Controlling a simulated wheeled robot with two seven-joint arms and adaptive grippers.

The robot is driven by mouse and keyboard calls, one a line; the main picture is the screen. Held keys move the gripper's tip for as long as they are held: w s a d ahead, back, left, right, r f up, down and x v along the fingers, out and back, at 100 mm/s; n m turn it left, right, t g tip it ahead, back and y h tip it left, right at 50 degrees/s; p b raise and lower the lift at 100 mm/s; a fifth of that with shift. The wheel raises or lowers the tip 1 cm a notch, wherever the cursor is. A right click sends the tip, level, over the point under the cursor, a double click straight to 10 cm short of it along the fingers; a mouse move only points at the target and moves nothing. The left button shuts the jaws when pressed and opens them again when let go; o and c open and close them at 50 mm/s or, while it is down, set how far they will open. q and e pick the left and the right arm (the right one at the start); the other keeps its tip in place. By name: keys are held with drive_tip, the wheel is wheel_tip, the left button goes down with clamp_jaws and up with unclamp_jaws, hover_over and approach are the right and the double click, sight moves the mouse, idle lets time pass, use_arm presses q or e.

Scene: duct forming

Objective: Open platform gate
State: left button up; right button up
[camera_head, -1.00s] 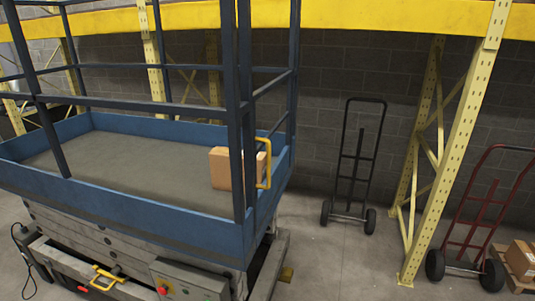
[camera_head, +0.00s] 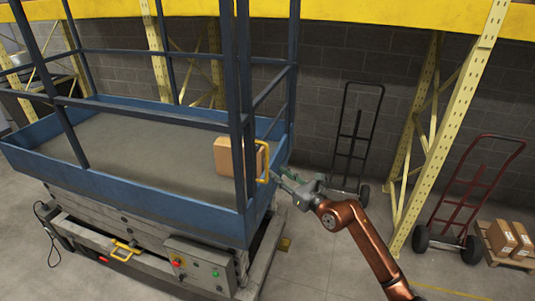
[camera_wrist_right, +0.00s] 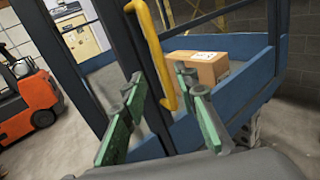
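The blue lift platform (camera_head: 20,150) stands at the left with its railed end gate at its right end, which appears closed. A yellow gate handle (camera_head: 262,160) is mounted upright on the gate; it also shows in the right wrist view (camera_wrist_right: 152,50). My right gripper (camera_head: 279,176) is just right of the handle in the head view. In the right wrist view my right gripper (camera_wrist_right: 160,85) has its green-padded fingers spread apart, with the handle's lower part appearing between them. I cannot tell whether they touch it. My left gripper is out of view.
A cardboard box (camera_head: 222,156) sits on the platform just inside the gate. A black hand truck (camera_head: 355,135) and a yellow rack post (camera_head: 445,130) stand behind my right arm. A red hand truck (camera_head: 470,195) is at the right. An orange forklift (camera_wrist_right: 22,100) shows in the wrist view.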

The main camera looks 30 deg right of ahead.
drive_tip(key=r, duration=0.1)
drive_tip(key=p, duration=0.2)
hover_over(266, 179)
drive_tip(key=shift+w+d, duration=0.3)
drive_tip(key=shift+c, duration=0.3)
clamp_jaws()
